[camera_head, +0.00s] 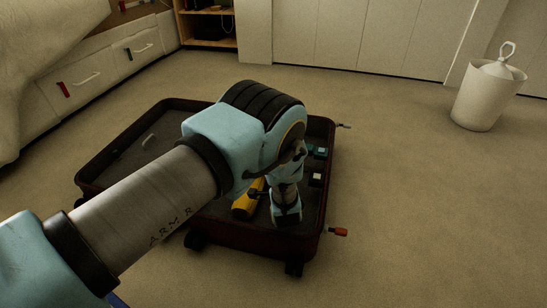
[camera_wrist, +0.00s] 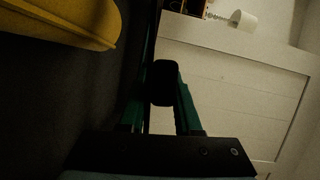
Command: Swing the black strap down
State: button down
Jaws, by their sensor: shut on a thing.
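The open dark suitcase (camera_head: 130,206) lies on the carpet, partly hidden behind my arm in the head view. My gripper (camera_head: 287,212) points down into its right part, near the front wall. In the wrist view, a small black piece (camera_wrist: 162,84) sits between the green fingers of my gripper, and the gripper is shut on it. It looks like the end of the black strap. The rest of the strap cannot be told from the dark suitcase. In the head view my wrist and fingers hide the held piece.
A yellow object (camera_head: 246,203) lies in the suitcase just left of my gripper; it also shows in the wrist view (camera_wrist: 65,22). Small teal (camera_head: 319,152) and white (camera_head: 316,179) items lie by the right wall. A white bin (camera_head: 488,98) stands far right. Carpet right of the suitcase is clear.

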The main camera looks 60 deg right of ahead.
jog(key=shift+w, duration=0.2)
jog(key=c, duration=0.7)
grip_release()
jog(key=shift+s, duration=0.1)
jog(key=shift+r, duration=0.15)
notch_tip(320, 180, up, 10)
jog(key=p, duration=0.5)
jog(key=shift+p+v, duration=1.1)
jog(key=shift+v, duration=0.15)
jog(key=shift+w+r+p+v, duration=0.1)
jog(key=shift+r+p+v, duration=0.15)
jog(key=shift+p+v, duration=1.05)
jog(key=shift+w+r+p+v, duration=0.1)
jog(key=shift+r+p+v, duration=0.25)
jog(key=shift+v, duration=1.65)
jog(key=shift+w+r+p+v, duration=0.1)
jog(key=shift+p+v, duration=0.9)
jog(key=shift+v, duration=0.6)
jog(key=shift+a, duration=0.15)
